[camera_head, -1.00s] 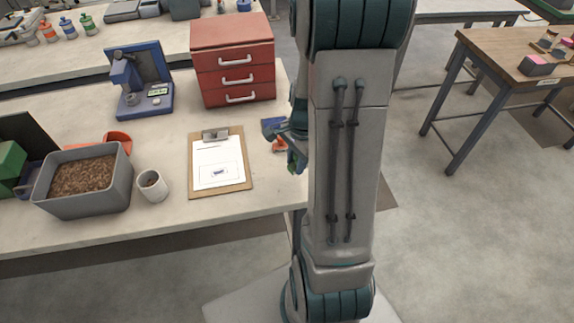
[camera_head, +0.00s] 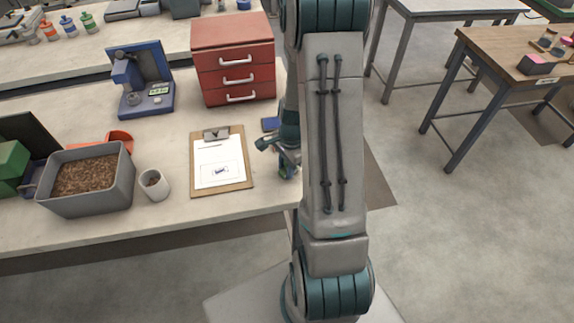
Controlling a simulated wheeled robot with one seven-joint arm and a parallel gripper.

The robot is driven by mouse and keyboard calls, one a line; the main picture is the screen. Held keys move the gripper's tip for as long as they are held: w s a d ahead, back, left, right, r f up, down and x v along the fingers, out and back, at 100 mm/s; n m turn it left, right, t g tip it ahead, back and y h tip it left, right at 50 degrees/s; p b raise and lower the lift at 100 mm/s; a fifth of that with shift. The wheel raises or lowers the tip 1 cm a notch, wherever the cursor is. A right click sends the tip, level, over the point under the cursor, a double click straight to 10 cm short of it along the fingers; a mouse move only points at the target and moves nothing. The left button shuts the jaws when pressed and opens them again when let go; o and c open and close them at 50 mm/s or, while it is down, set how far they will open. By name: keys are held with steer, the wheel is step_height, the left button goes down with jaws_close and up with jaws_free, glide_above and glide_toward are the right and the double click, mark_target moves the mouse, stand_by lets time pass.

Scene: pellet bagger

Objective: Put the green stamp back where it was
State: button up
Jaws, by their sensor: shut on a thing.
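My gripper (camera_head: 286,168) is low over the right end of the near bench, just right of the clipboard (camera_head: 248,178), partly behind my own arm. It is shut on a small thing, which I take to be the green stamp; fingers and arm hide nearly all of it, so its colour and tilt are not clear. The clipboard holds a white sheet with a small dark blue mark near its lower part. A small flat blue pad (camera_head: 270,123) lies just behind the gripper.
A red drawer cabinet (camera_head: 236,62), a blue device (camera_head: 143,85), a white cup (camera_head: 154,186) and a grey bin (camera_head: 85,200) of brown pellets stand on the bench. At right, a wooden table (camera_head: 500,60) holds a pink-topped grey block (camera_head: 537,64) and small items. Floor between is clear.

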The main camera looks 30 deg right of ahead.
steer(key=shift+f, duration=0.1)
steer(key=shift+f, duration=0.15)
steer(key=o, duration=0.8)
